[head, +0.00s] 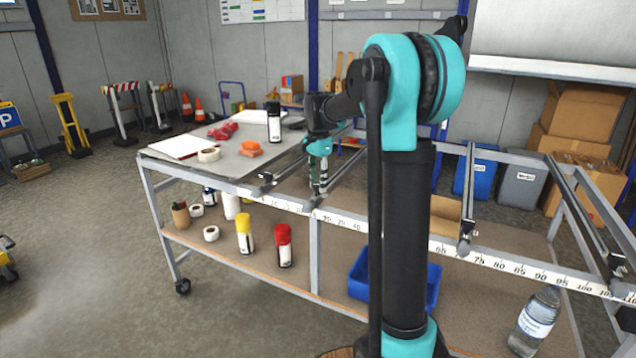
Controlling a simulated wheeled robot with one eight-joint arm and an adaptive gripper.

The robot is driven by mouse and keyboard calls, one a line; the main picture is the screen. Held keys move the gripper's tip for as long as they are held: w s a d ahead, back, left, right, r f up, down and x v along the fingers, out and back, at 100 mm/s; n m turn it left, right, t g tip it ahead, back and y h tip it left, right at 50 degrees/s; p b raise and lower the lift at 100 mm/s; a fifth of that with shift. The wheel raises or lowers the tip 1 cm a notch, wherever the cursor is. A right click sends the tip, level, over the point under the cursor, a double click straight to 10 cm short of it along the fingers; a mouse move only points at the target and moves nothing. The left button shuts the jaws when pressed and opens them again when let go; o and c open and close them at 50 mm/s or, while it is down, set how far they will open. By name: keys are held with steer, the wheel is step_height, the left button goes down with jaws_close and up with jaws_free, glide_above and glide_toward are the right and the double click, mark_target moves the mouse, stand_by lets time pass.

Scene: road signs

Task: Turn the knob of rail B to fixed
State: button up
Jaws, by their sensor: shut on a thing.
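My gripper (318,186) points down at the front edge of the workbench frame, at the front end of a dark rail (346,172). It is shut on the rail's knob, which the fingers largely hide. I cannot read a letter on this rail or tell the knob's setting. Another dark rail (285,168) with a small front fitting (266,181) lies just left of my gripper. A further rail (467,200) stands to the right, beyond my arm. A numbered white scale (515,267) runs along the front beam.
The grey tabletop (225,165) at left holds a black spray can (273,122), an orange block (250,149), tape (209,155) and papers (180,146). The lower shelf (330,265) holds red (284,247) and yellow (244,235) cans and a blue crate (358,275).

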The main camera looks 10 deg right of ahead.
mark_target(318, 185)
steer(key=shift+m, duration=2.1)
steer(key=o, duration=1.2)
steer(key=shift+c, duration=0.2)
step_height(318, 185, up, 12)
